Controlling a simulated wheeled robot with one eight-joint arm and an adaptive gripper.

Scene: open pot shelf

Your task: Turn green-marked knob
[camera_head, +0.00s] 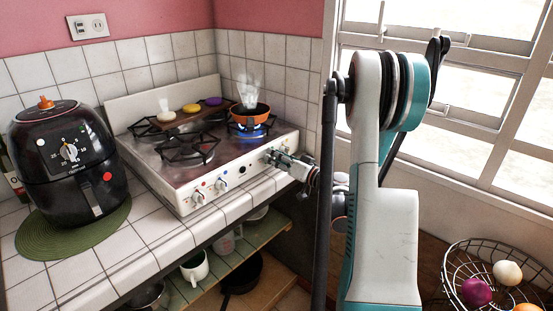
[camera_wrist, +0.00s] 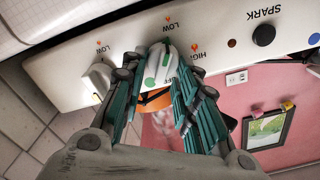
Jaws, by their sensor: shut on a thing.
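The green-marked knob (camera_wrist: 157,62) is white with green marks and sits on the stove's front panel (camera_wrist: 70,62), under LOW and HIGH labels, in the wrist view. My gripper (camera_wrist: 160,80) is around it, with teal fingers on both sides, shut on it. In the head view my gripper (camera_head: 274,157) reaches the right part of the stove front and hides this knob. The stove (camera_head: 170,178) is white, with two other knobs, one red-marked (camera_head: 198,197) and one blue-marked (camera_head: 221,184), to the left. Whether the held knob is turned cannot be told.
An orange pan (camera_head: 250,112) steams over a blue flame at the back right burner. A black air fryer (camera_head: 65,185) stands left. A wire basket (camera_head: 455,270) is at lower right. Beside the held knob are another white knob (camera_wrist: 98,78) and a black SPARK button (camera_wrist: 263,34).

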